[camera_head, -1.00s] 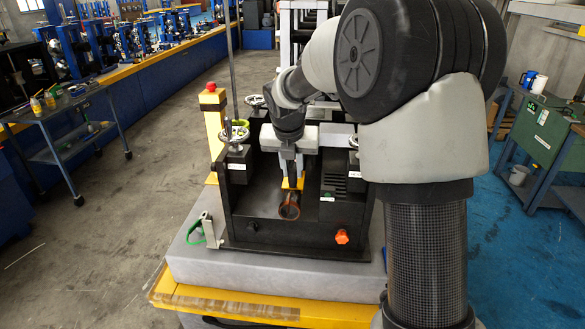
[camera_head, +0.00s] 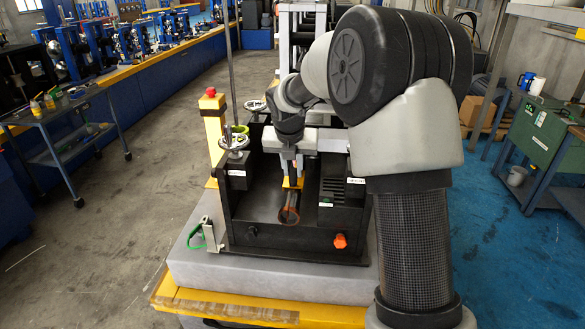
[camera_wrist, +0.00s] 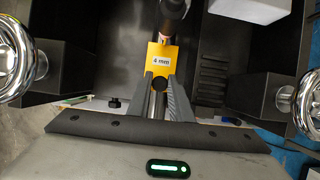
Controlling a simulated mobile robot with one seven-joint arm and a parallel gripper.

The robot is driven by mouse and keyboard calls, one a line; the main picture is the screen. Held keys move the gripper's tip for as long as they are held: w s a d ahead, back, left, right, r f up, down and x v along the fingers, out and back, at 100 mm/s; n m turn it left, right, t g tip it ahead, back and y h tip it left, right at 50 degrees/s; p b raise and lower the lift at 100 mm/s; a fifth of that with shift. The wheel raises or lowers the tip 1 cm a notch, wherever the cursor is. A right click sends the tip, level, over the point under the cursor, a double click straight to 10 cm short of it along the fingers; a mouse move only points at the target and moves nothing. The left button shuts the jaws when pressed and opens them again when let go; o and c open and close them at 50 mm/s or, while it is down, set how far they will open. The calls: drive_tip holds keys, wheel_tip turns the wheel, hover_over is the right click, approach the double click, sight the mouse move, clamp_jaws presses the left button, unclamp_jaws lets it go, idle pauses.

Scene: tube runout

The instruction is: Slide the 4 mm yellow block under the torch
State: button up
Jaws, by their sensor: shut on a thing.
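My gripper (camera_wrist: 162,82) is shut on the yellow block (camera_wrist: 166,54), which carries a white "4 mm" label and has a dark round spot between my fingertips. In the head view the block (camera_head: 292,182) shows as a small yellow patch below my gripper (camera_head: 291,172). The torch (camera_wrist: 173,10), dark with a coppery lower end, stands at the block's far edge in the wrist view. I cannot tell whether the block's edge is beneath its tip or just short of it. The reddish-brown tube (camera_head: 289,208) lies in front of the block in the head view.
The black machine frame (camera_head: 290,247) has side walls close on both sides of my gripper. Handwheels (camera_wrist: 18,60) stand at its left and right. An orange knob (camera_head: 340,241) sits on the front. The trough left of the tube is clear.

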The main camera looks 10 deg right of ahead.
drive_tip(key=shift+w+d+p, duration=0.3)
drive_tip(key=shift+w+p, duration=0.4)
drive_tip(key=shift+w, duration=0.25)
drive_tip(key=shift+f, duration=0.1)
idle(0.4)
drive_tip(key=o, duration=1)
